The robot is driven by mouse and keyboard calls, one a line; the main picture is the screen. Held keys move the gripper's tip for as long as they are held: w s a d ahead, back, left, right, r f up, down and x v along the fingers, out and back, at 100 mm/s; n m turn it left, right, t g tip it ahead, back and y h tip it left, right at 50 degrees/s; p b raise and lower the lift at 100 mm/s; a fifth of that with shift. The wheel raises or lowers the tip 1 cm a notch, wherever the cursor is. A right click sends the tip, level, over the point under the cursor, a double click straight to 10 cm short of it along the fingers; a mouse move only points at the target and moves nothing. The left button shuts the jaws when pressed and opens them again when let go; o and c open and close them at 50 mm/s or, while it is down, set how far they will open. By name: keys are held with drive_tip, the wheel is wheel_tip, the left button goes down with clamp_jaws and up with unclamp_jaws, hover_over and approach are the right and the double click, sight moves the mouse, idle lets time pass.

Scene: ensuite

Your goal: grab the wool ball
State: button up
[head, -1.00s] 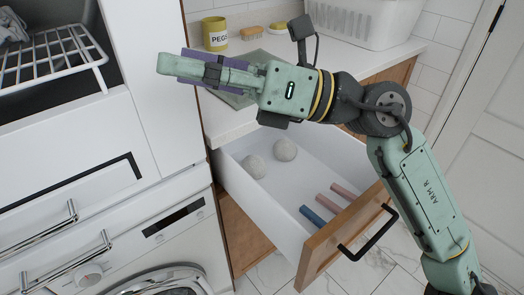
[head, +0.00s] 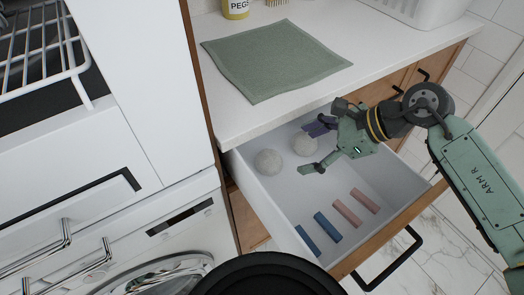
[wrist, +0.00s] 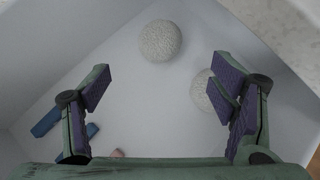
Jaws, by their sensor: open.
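Two pale grey speckled wool balls lie in the open white drawer (head: 343,183). The left wool ball (head: 268,162) and the right wool ball (head: 304,145) lie side by side near its back in the head view. My gripper (head: 314,146) is over the drawer beside the right ball, with its fingers spread and nothing held. In the wrist view one ball (wrist: 160,40) shows whole, ahead of the gap between my fingertips (wrist: 163,80). The other ball (wrist: 201,90) is partly hidden behind the right finger.
Blue rods (head: 328,227) and pink rods (head: 347,212) lie near the drawer's wooden front (head: 395,235). The counter (head: 225,110) with a green cloth (head: 275,60) overhangs the drawer's back. A white cabinet (head: 150,80) stands at left.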

sight(279, 159)
drive_tip(key=p+x, duration=0.1)
drive_tip(key=x, duration=0.3)
drive_tip(key=shift+w+a+f, duration=0.1)
drive_tip(key=shift+a+f, duration=0.05)
drive_tip(key=shift+a, duration=0.15)
drive_tip(key=shift+p+x, duration=1.35)
drive_tip(key=shift+x, duration=1.75)
drive_tip(key=shift+d+f, duration=0.15)
drive_tip(key=shift+c, duration=0.3)
drive_tip(key=c, duration=1.1)
